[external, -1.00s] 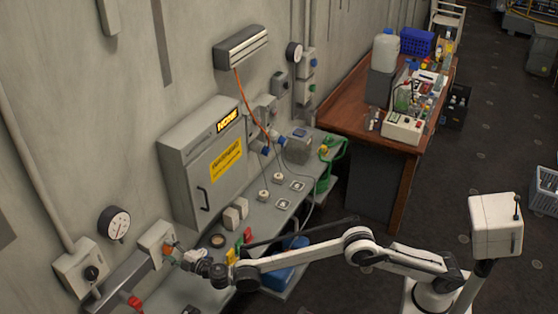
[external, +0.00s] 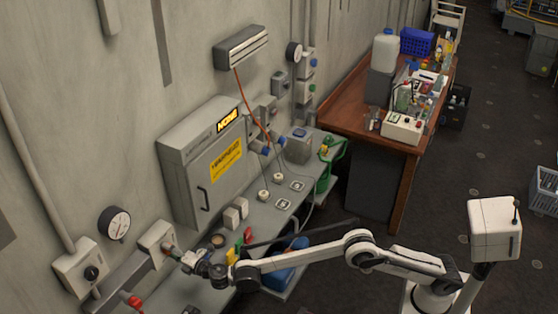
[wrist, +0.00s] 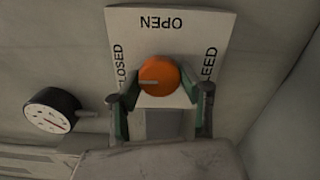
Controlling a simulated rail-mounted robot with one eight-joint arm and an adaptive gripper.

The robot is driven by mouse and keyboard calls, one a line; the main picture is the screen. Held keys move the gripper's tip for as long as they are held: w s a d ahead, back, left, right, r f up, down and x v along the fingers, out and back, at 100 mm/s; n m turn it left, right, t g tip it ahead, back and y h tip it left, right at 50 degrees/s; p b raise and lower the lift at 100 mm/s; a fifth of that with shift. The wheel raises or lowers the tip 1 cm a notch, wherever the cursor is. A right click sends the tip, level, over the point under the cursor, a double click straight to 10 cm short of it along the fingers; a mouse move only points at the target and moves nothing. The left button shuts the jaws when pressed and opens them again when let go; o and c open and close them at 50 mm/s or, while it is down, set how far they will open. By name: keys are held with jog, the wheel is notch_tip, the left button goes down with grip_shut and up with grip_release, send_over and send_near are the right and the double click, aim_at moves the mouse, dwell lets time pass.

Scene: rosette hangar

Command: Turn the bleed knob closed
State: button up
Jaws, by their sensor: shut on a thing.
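The bleed knob (wrist: 158,75) is a round orange knob on a white label plate (wrist: 183,22) marked OPEN, CLOSED and BLEED, upside down or sideways in the wrist view. A pale line on the knob points left, toward the word CLOSED. My gripper (wrist: 158,90) is shut on the knob, with one green-padded finger on each side of it. In the external view my gripper (external: 178,252) reaches the small wall box (external: 155,243) at the lower left. The knob is mostly hidden there.
A round gauge (external: 115,223) is on the wall beside the knob's box. A switch box (external: 82,268) and a red handle (external: 131,300) are close by. A grey cabinet (external: 203,175) hangs above the bench to the right.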

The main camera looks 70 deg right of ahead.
dwell(0.4)
jog(key=o, duration=1.2)
jog(key=shift+c, duration=0.2)
jog(key=shift+s, duration=0.1)
jog(key=s+a, duration=0.2)
jog(key=s, duration=0.9)
jog(key=shift+s, duration=0.35)
